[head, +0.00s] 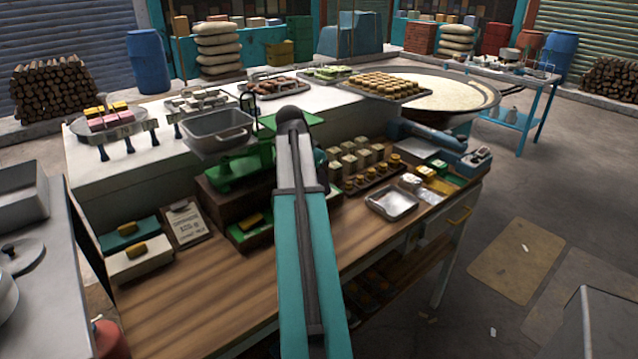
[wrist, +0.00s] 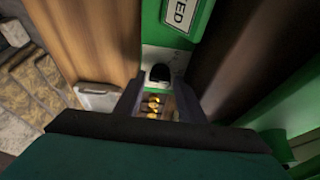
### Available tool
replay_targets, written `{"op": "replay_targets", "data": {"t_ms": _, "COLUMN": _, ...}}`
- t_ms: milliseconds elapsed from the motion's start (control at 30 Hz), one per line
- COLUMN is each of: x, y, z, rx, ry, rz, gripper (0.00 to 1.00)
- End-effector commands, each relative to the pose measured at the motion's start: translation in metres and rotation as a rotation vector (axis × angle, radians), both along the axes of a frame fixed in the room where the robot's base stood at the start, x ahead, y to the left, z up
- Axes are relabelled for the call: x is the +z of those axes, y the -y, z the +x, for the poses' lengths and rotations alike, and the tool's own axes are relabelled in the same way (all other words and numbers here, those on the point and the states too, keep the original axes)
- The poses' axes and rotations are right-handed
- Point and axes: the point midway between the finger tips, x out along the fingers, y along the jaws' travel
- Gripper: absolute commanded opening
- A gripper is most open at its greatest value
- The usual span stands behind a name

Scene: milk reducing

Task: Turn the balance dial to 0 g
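The green balance (head: 240,170) stands on a dark base on the wooden counter, with a grey metal pan (head: 217,130) on its left. My arm covers part of its right side in the head view, and I cannot make out its dial there. In the wrist view, a green panel with a white label ending in "ED" (wrist: 182,12) shows ahead. Below it is a small black rounded piece (wrist: 159,73) on a pale plate; I cannot tell whether it is the dial. My gripper (wrist: 157,88) has its two dark fingers apart, with the black piece just beyond them. The gripper is hidden in the head view.
Brass weights (head: 378,180) stand in rows right of my arm, near a shallow metal tray (head: 391,203). A clipboard (head: 187,222) and boxes (head: 141,256) lie at the left. The counter's front (head: 200,300) is bare wood.

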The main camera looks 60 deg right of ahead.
Motion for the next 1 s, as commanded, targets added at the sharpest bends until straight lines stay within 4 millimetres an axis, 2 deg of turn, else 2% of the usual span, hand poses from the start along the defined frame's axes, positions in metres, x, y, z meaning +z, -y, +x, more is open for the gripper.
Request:
{"op": "replay_targets", "data": {"t_ms": 100, "x": 0.0002, "y": 0.0001, "z": -0.0002, "rx": 0.0, "ry": 0.0, "rz": 0.0, "gripper": 0.36}}
{"op": "replay_targets", "data": {"t_ms": 300, "x": 0.0003, "y": 0.0002, "z": -0.0003, "rx": -0.001, "ry": 0.0, "rz": 0.0, "gripper": 0.06}}
{"op": "replay_targets", "data": {"t_ms": 667, "x": 0.0006, "y": -0.0005, "z": -0.0012, "rx": 0.037, "ry": 0.0, "rz": 0.001, "gripper": 0.06}}
{"op": "replay_targets", "data": {"t_ms": 1000, "x": 0.0012, "y": -0.0008, "z": -0.0034, "rx": 0.21, "ry": 0.001, "rz": -0.002, "gripper": 0.06}}
